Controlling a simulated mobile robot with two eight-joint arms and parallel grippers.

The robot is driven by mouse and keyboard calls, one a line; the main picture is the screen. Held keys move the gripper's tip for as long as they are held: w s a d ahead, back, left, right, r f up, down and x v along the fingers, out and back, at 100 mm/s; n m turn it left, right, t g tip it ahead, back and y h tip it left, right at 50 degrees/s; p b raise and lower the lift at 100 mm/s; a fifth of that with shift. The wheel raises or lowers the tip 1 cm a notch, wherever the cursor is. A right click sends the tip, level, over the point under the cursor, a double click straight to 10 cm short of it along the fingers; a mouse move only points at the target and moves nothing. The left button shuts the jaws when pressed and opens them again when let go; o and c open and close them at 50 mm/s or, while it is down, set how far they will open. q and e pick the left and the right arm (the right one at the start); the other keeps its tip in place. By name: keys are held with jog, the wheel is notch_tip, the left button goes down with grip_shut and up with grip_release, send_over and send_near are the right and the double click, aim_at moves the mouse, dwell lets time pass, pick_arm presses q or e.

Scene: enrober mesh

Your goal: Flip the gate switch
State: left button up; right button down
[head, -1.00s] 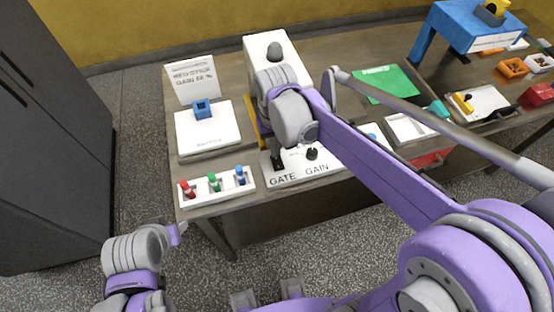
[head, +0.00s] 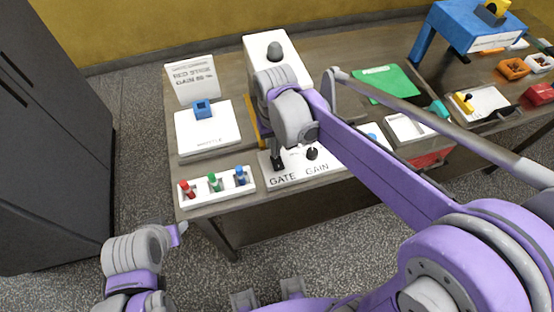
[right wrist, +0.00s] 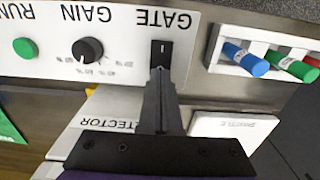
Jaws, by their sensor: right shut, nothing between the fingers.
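The gate switch (right wrist: 161,52) is a small dark plate above the GATE label on the white control panel (right wrist: 120,68), seen upside down in the right wrist view. My right gripper (right wrist: 160,80) is shut and empty, its dark fingertips at the plate's lower edge in that view. I cannot tell whether they touch the lever, and the lever's position is unclear. In the head view my right gripper (head: 277,163) points down over the panel just behind the GATE lettering and hides the switch.
A black GAIN knob (right wrist: 88,50) and a green RUN button (right wrist: 25,48) sit beside the switch. A white rack (head: 216,186) with red, green and blue sticks stands left of the panel. A sign (head: 194,80) reads "RED STICK GAIN 80 %".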

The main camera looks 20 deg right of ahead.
pick_arm(q)
jog(key=shift+s+f+b, duration=0.2)
jog(key=shift+f+b, duration=0.3)
jog(key=shift+f, duration=0.15)
pick_arm(e)
jog(key=shift+f, duration=0.85)
jog(key=shift+r+p, duration=1.9)
jog(key=shift+r, duration=1.7)
pick_arm(q)
jog(key=r, duration=0.1)
jog(key=w+r, duration=0.1)
jog(key=r, duration=0.1)
jog(key=w+r, duration=0.1)
jog(key=r, duration=0.1)
jog(key=shift+r, duration=0.15)
pick_arm(e)
jog(key=s+d+f+t, duration=0.4)
jog(key=s+d+t, duration=0.1)
jog(key=s, duration=0.7)
jog(key=shift+d+t, duration=0.4)
jog(key=shift+d, duration=0.4)
